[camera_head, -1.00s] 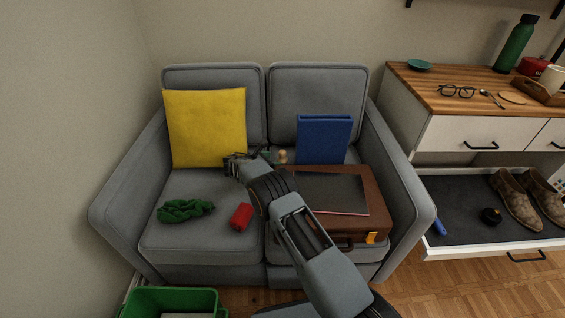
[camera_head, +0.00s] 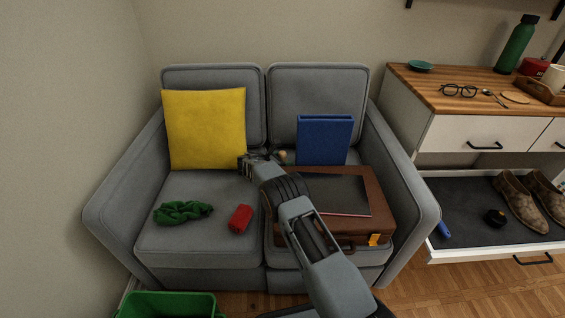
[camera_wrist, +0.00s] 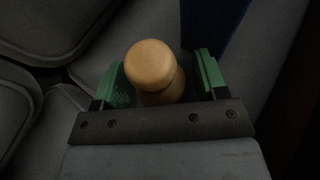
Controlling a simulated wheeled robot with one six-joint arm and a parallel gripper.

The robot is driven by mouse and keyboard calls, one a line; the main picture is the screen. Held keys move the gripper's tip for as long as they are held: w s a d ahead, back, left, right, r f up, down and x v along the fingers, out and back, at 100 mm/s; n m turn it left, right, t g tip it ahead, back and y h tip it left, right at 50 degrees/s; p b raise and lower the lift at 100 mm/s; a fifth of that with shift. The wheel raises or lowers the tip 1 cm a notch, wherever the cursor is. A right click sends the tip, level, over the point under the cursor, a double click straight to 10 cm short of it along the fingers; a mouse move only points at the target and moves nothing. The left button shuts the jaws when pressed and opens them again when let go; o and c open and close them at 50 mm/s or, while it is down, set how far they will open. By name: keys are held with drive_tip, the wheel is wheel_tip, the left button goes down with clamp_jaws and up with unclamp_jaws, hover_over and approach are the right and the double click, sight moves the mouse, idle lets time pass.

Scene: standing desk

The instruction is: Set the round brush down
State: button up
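The round brush (camera_wrist: 150,66) shows in the wrist view as a rounded, light wooden knob between my gripper's two green finger pads. My gripper (camera_wrist: 162,82) appears shut on it; the exact contact is partly hidden. In the head view my gripper (camera_head: 272,158) is over the back middle of the grey sofa (camera_head: 197,244), left of the blue book. A small bit of the wooden knob (camera_head: 282,154) shows just past the fingers. The brush's lower end is hidden, and I cannot tell whether it touches the sofa.
A blue book (camera_head: 325,140) stands against the right backrest, behind a brown suitcase (camera_head: 373,205) with a dark flat item (camera_head: 335,193). A yellow pillow (camera_head: 205,128), green cloth (camera_head: 182,212) and red cylinder (camera_head: 240,218) are on the left seat. Some left seat is clear.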

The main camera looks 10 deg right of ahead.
drive_tip(key=c, duration=0.9)
